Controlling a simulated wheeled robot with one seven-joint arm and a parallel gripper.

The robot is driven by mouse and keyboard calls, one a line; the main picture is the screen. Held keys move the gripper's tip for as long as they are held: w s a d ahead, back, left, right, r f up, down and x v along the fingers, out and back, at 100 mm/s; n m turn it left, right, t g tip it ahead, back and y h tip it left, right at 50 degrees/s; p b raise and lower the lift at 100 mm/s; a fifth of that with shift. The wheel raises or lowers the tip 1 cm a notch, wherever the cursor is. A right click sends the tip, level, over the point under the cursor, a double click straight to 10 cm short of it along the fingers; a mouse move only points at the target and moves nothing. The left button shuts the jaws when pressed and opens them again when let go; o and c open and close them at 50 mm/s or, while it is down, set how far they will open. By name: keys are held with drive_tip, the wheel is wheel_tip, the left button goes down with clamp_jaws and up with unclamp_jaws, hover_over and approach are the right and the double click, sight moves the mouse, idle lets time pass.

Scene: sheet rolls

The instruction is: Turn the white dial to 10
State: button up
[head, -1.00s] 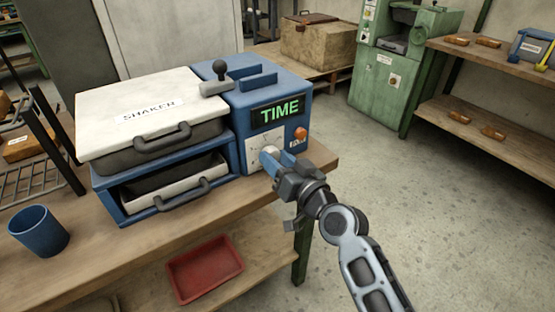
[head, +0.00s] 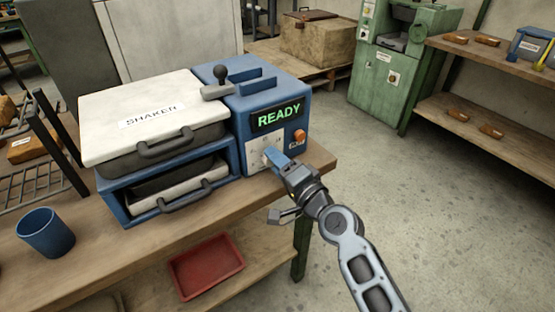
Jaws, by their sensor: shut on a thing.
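The blue shaker machine (head: 268,88) stands on the wooden bench, and its display (head: 279,116) reads READY in green. The white dial (head: 264,161) is on the pale scale panel (head: 252,147) below the display. My gripper (head: 270,157) has its blue fingers at the panel, shut on the dial. The fingers hide most of the dial, and I cannot read which number it points to.
An orange button (head: 298,136) sits just right of my fingers. A lever with a black knob (head: 220,72) stands on top of the machine. A blue cup (head: 45,233) is at the bench's left, and a red tray (head: 205,266) lies below. Open floor is to the right.

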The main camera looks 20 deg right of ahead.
drive_tip(key=m+p, duration=0.1)
drive_tip(key=m, duration=0.4)
drive_tip(key=shift+m+p, duration=0.3)
drive_tip(key=m, duration=0.2)
drive_tip(key=m+p, duration=0.1)
drive_tip(key=m, duration=0.2)
drive_tip(key=shift+f+m, duration=0.2)
drive_tip(key=shift+m, duration=0.1)
drive_tip(key=shift+p, duration=0.3)
drive_tip(key=o, duration=1.1)
drive_tip(key=shift+c, duration=0.2)
drive_tip(key=s+d+b, duration=0.1)
drive_tip(key=s, duration=0.6)
drive_tip(key=shift+s, duration=0.4)
drive_tip(key=shift+d, duration=0.1)
